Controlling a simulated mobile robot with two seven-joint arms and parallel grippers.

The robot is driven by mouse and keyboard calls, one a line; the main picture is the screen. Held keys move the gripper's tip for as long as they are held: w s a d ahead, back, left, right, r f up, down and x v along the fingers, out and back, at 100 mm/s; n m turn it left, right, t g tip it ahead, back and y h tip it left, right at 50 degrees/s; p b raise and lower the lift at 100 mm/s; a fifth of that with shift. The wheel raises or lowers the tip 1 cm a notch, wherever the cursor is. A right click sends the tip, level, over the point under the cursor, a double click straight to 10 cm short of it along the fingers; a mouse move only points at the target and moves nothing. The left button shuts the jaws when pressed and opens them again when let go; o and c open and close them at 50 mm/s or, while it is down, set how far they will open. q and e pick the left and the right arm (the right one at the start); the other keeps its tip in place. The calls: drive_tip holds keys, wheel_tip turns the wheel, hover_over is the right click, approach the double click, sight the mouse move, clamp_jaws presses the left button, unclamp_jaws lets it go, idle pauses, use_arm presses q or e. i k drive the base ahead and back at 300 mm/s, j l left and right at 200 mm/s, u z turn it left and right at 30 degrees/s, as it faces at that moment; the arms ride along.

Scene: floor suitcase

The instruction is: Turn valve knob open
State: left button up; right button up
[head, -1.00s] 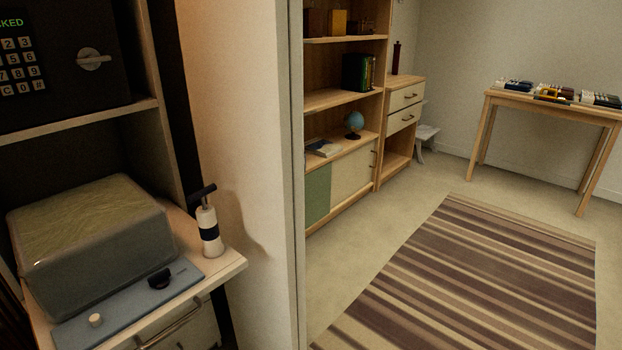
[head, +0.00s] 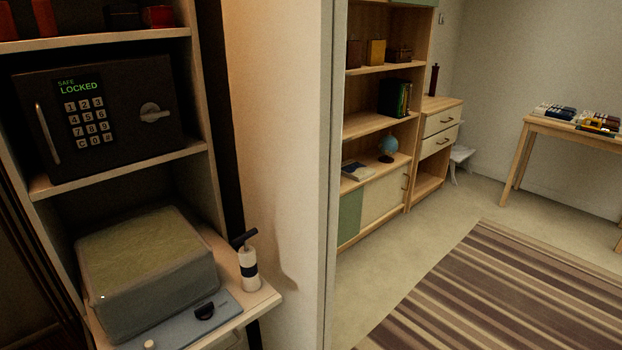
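A dark knob with a flat edge (head: 205,311) sits on a blue-grey plate (head: 228,306) on the lower shelf at the bottom left of the head view. It looks like the valve knob, though no label shows and I cannot tell its setting. A small pale knob (head: 150,344) on the same plate is at the picture's bottom edge. A white pump-like bottle with a black T-handle (head: 249,268) stands upright to the right. Neither of my grippers is in view.
Above is a black safe (head: 105,110) reading "SAFE LOCKED", with a keypad and silver dial (head: 153,112). A wall edge (head: 328,180) rises right of the shelf. Beyond are a bookcase (head: 380,122), a wooden table (head: 560,130), a striped rug (head: 510,290) and open floor.

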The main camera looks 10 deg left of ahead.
sight(205, 312)
drive_tip(key=k+j+u, duration=0.1)
drive_tip(key=u, duration=1.05)
